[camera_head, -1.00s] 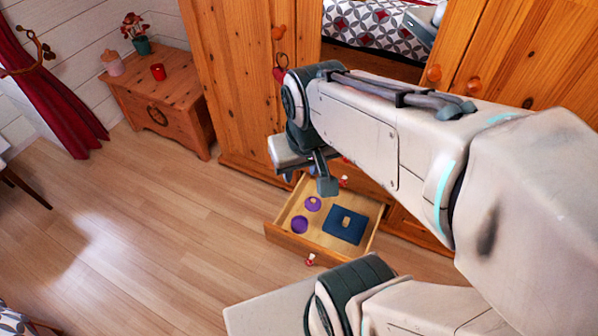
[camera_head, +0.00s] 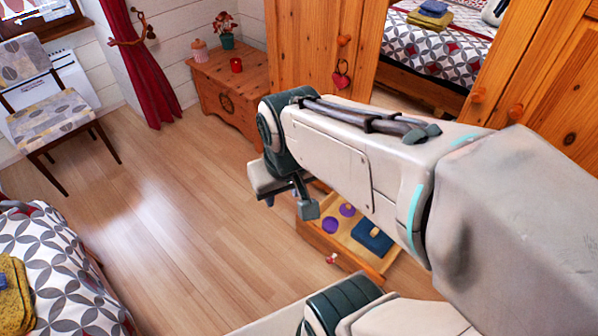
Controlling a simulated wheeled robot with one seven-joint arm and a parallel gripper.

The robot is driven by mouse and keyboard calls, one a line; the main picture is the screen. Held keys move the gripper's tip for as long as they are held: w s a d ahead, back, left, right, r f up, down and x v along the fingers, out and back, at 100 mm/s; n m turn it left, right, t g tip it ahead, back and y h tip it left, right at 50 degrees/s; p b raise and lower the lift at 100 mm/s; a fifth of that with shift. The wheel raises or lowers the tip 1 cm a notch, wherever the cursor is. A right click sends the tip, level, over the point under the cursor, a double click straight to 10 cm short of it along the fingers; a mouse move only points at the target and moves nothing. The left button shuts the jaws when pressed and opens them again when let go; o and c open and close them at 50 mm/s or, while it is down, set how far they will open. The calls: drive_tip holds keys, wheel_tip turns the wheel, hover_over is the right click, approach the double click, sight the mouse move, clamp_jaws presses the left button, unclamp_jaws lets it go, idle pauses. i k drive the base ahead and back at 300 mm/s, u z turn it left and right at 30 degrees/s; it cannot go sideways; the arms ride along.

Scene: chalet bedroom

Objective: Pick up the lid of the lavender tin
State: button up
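Two small round lavender-purple things lie in an open wooden drawer (camera_head: 318,243). The farther one, with a small tan knob on top, looks like the lid (camera_head: 347,210). The nearer one, without a knob, looks like the tin (camera_head: 330,226); they lie apart. My gripper (camera_head: 284,200) hangs up and left of the drawer in the picture, clear of both purple things. Its fingers look spread, with nothing seen between them. My arm crosses the right side of the view and hides part of the drawer's back.
A navy blue box (camera_head: 371,238) with a tan knob lies right of the purple things in the drawer. The wooden wardrobe (camera_head: 318,60) rises behind. A small chest (camera_head: 232,103), a chair (camera_head: 52,120) and a bed (camera_head: 45,260) stand left. The floor between is clear.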

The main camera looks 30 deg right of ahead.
sight(346, 211)
drive_tip(key=u, duration=0.25)
drive_tip(key=i, duration=3.9)
drive_tip(key=z, duration=5.25)
drive_tip(key=i, duration=0.7)
drive_tip(key=z, duration=0.1)
